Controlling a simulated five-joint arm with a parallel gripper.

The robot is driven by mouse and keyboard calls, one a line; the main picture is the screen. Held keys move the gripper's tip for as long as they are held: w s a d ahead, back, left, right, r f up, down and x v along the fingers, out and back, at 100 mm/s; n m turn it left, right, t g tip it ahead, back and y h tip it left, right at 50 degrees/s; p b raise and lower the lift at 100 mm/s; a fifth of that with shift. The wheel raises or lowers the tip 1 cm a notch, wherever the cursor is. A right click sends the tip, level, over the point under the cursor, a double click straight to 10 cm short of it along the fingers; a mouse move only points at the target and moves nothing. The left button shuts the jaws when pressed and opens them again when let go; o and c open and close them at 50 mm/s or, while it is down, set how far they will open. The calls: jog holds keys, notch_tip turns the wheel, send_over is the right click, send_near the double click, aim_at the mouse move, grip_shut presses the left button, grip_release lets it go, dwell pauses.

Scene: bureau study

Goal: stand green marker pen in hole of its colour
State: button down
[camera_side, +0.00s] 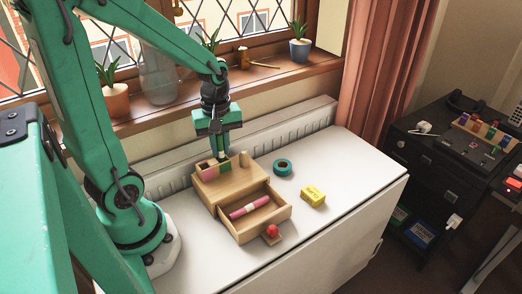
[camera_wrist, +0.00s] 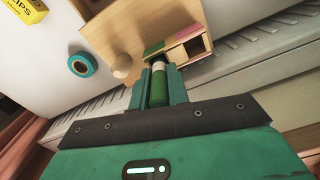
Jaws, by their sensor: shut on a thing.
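My gripper (camera_side: 220,154) is shut on the green marker pen (camera_wrist: 159,84), which has a pale band near its far end. In the wrist view the pen lies between the two fingers (camera_wrist: 159,78), in line with them. The gripper points down over the back of a wooden desk organizer (camera_side: 209,187). The organizer's holder has a pink panel (camera_side: 212,173) and a green panel (camera_side: 225,166). The pen's far end is at the green-marked part; I cannot tell whether it is inside the hole. An open compartment (camera_wrist: 195,46) shows beside it.
The organizer's drawer (camera_side: 276,220) is pulled out, with a pink marker (camera_side: 249,207) inside. A red-topped item (camera_side: 272,231) stands before it. A teal tape roll (camera_side: 282,167) and a yellow box (camera_side: 313,195) lie to the right. A wooden peg (camera_side: 244,158) rises from the organizer. The white top's right end is clear.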

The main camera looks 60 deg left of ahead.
jog(key=shift+f, duration=0.2)
jog(key=c, duration=1)
grip_release()
jog(key=shift+c, duration=0.2)
jog(key=shift+r, duration=0.1)
jog(key=shift+r, duration=3.45)
